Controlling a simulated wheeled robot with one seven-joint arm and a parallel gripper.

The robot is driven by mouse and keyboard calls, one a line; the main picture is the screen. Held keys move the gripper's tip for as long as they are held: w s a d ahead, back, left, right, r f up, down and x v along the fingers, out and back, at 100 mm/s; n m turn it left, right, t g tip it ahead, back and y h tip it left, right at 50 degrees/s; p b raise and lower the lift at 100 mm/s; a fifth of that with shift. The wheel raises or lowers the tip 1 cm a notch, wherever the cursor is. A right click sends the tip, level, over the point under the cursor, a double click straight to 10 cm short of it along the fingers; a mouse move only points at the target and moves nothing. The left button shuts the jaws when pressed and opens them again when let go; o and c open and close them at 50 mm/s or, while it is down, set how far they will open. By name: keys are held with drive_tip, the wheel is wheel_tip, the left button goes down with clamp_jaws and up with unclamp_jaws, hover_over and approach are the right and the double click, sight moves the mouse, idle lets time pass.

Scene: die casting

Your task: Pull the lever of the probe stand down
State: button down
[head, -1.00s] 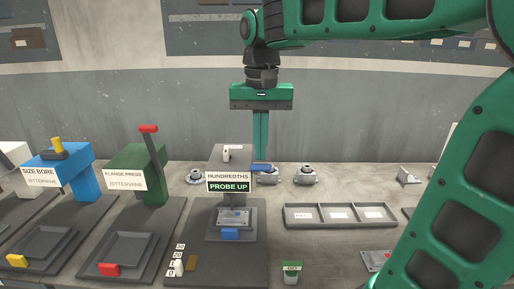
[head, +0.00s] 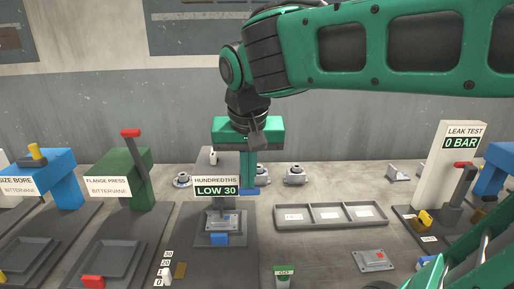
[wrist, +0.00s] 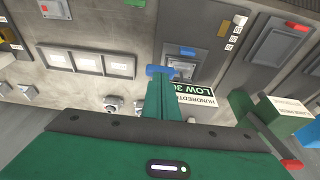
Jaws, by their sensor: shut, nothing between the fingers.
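The probe stand (head: 215,165) is a grey column with a HUNDREDTHS display (head: 216,189) reading LOW 30. Its blue lever (head: 255,191) sticks out on the right, about level with the display. A metal part (head: 222,220) lies on the stand's fixture, under the probe. My gripper (head: 248,184) is shut and empty, pointing down with its fingertips at the lever. In the wrist view the shut fingers (wrist: 163,80) end at the blue lever (wrist: 159,71) and seem to touch it. The exact contact is partly hidden.
A flange press (head: 128,178) with a red-topped lever stands to the left. An empty three-slot tray (head: 330,226) and a leak test station (head: 455,170) are to the right. Several metal castings (head: 295,175) stand behind.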

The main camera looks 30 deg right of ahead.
drive_tip(key=shift+s+a+f, duration=0.15)
drive_tip(key=shift+s+f, duration=0.1)
drive_tip(key=shift+f, duration=0.3)
